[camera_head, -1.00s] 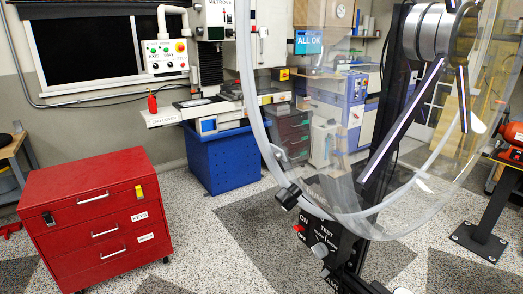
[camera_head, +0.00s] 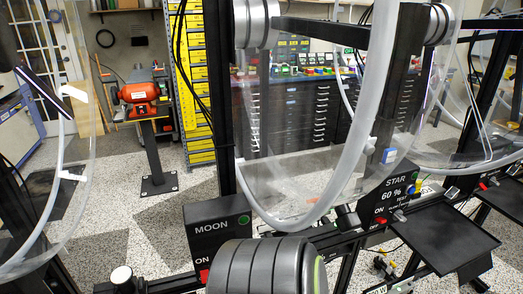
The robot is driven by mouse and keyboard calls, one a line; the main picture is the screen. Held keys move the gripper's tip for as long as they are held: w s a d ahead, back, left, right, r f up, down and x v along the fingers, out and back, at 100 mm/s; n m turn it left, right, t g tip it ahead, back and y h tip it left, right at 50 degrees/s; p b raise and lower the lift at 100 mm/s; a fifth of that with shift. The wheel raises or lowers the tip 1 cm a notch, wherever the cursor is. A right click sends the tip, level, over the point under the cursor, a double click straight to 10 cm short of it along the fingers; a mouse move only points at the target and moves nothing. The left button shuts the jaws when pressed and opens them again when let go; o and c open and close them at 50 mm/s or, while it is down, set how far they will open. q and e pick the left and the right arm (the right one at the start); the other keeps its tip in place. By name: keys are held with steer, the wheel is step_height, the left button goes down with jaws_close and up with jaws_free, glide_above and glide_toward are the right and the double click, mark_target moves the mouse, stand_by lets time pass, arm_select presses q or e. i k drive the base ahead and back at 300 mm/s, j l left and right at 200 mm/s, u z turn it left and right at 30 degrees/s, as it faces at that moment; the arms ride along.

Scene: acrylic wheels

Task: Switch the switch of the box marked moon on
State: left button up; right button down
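The black box marked MOON (camera_head: 218,237) stands at the lower middle of the head view, with white lettering and a round green spot at its upper right. The word ON is on its lower left, above a small red switch (camera_head: 204,275). I cannot tell the switch's position. A dark ribbed cylinder (camera_head: 265,268) in front hides the lower right of the box.
A box marked STAR (camera_head: 392,190) with a red switch (camera_head: 381,221) stands to the right, beside a black tray (camera_head: 440,238). A large clear wheel (camera_head: 340,190) hangs behind the MOON box. A red machine (camera_head: 139,92) stands at the back left. Speckled floor is open at left.

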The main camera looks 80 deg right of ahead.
mark_target(204, 273)
steer(key=z, duration=0.4)
steer(key=l+z, duration=0.1)
steer(key=z, duration=0.75)
steer(key=l+z, duration=0.1)
steer(key=z, duration=0.75)
